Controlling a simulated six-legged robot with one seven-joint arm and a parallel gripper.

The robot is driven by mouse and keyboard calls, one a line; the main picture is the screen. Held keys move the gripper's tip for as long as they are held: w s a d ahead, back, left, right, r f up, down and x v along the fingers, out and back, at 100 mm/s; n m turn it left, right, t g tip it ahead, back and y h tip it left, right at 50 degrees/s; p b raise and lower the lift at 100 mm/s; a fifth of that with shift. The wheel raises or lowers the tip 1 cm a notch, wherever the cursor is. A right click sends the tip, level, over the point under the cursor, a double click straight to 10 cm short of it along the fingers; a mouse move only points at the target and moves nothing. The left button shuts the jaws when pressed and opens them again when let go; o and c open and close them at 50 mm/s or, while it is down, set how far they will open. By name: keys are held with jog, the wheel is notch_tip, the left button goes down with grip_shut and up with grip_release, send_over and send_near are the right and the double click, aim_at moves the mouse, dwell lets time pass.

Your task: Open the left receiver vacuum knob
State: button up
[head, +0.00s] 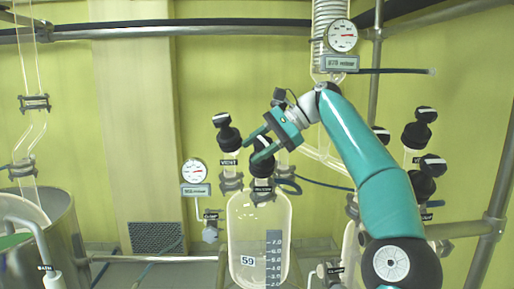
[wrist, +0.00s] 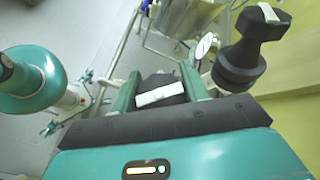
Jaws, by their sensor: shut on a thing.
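The left receiver (head: 240,225) is a clear glass vessel with a blue level scale, low in the middle of the head view. Its black vacuum knob (head: 263,165) stands upright on the top, above a label that seems to read vacuum. My gripper (head: 251,149) reaches in from the right, with its teal fingers on either side of the knob's top. In the wrist view the black knob (wrist: 158,84) with its white bar sits between the two fingers, and my gripper (wrist: 158,92) is shut on it. The fingers hide part of the knob in the head view.
The black vent knob (head: 228,136) stands close on the left; it also shows in the wrist view (wrist: 247,50). A gauge (head: 194,172) hangs further left. Another gauge (head: 342,36) is above. More black knobs (head: 417,133) stand at right, behind my arm. A steel vessel (head: 62,235) is at far left.

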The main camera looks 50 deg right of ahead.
jog(key=o, duration=1)
jog(key=shift+m+t, duration=0.3)
